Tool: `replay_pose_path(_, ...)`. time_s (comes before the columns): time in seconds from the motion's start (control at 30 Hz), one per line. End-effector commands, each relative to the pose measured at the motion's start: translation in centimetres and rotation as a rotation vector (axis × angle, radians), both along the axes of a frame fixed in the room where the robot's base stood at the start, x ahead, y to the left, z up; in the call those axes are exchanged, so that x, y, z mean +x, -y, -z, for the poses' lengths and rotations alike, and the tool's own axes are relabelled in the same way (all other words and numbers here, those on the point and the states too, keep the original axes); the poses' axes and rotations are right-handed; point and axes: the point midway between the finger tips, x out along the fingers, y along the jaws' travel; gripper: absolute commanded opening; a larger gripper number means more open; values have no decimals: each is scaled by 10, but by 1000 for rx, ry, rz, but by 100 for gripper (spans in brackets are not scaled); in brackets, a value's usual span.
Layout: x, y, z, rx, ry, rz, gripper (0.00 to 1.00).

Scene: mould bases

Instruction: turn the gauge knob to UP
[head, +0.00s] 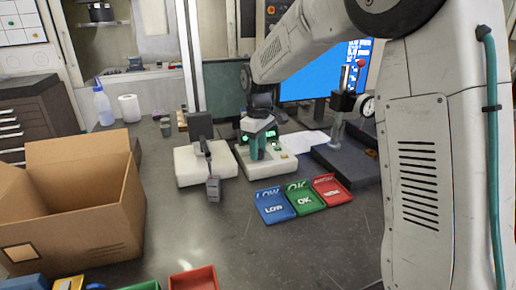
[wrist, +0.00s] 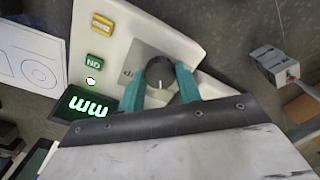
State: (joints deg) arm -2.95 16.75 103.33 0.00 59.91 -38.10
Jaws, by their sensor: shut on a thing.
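The gauge (head: 285,163) is a white base with a green-lit display (wrist: 85,105), a green button (wrist: 94,62) and a yellow button (wrist: 102,23). Its round dark knob (wrist: 160,72) sits on a grey plate and carries a white mark that points toward the bottom of the wrist view. My gripper (wrist: 161,84) has its teal fingers on both sides of the knob, shut on it. In the head view, my gripper (head: 258,152) is over the gauge and hides the knob.
A second white base (head: 190,168) stands left of the gauge, with a small grey box (head: 213,190) in front. Blue (head: 273,206), green (head: 303,198) and red (head: 331,189) trays lie at front right. A dial stand (head: 340,120) is at right, an open cardboard box (head: 85,200) at left.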

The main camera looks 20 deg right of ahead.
Motion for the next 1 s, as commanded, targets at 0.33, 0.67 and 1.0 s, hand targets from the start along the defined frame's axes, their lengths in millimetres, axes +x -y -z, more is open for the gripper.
replay_pose_path(0.33, 0, 0, 0, 0, 0, 319, 11)
replay_pose_path(0.67, 0, -1, -1, 0, 0, 632, 11)
replay_pose_path(1.0, 0, -1, -1, 0, 0, 938, 11)
